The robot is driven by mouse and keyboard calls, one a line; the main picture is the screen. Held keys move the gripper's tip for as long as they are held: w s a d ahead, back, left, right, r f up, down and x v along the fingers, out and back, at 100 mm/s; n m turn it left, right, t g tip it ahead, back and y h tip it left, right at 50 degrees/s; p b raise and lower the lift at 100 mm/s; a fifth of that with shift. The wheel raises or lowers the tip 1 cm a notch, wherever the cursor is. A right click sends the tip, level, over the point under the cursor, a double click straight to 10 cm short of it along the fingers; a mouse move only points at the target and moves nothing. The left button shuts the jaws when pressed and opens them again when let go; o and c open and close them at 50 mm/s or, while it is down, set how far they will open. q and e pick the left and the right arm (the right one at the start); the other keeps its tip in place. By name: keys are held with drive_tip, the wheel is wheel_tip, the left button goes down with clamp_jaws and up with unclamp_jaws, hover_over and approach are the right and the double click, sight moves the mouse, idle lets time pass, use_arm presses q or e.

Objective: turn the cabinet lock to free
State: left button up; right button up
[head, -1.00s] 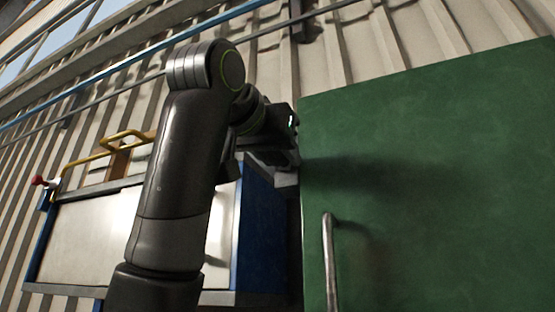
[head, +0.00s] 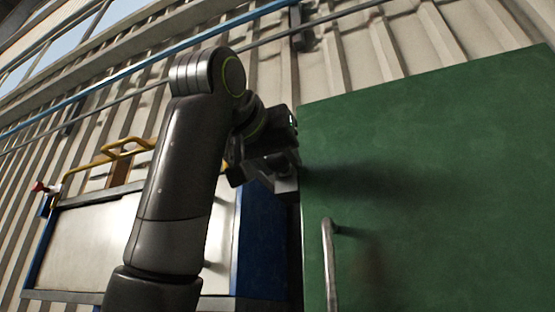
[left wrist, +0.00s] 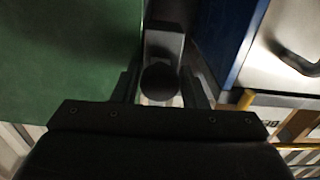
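The green cabinet door (head: 440,180) fills the right of the head view; it also shows at the left of the left wrist view (left wrist: 65,60). My left gripper (head: 270,175) is at the door's left edge in the head view and hides the lock there. In the left wrist view, a dark round lock knob (left wrist: 160,82) with a grey block (left wrist: 164,42) beyond it lies between my left fingers. The fingers stand close on both sides of the knob and appear shut on it; the exact contact is dark. My right gripper is not in view.
A metal door handle (head: 328,262) is on the green door below the gripper. A blue-sided unit (head: 262,240) with a pale metal front stands to the left. Yellow rails (head: 122,148) and a red knob (head: 39,187) are above it. A ribbed wall is behind.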

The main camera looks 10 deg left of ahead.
use_arm(q)
drive_tip(key=shift+o, duration=1.3)
drive_tip(key=shift+s+f+b, duration=0.1)
drive_tip(key=shift+s+b, duration=0.2)
drive_tip(key=shift+s, duration=0.1)
drive_tip(key=s+a+b, duration=0.3)
drive_tip(key=s+b, duration=0.2)
drive_tip(key=s, duration=1.1)
drive_tip(key=shift+a, duration=0.15)
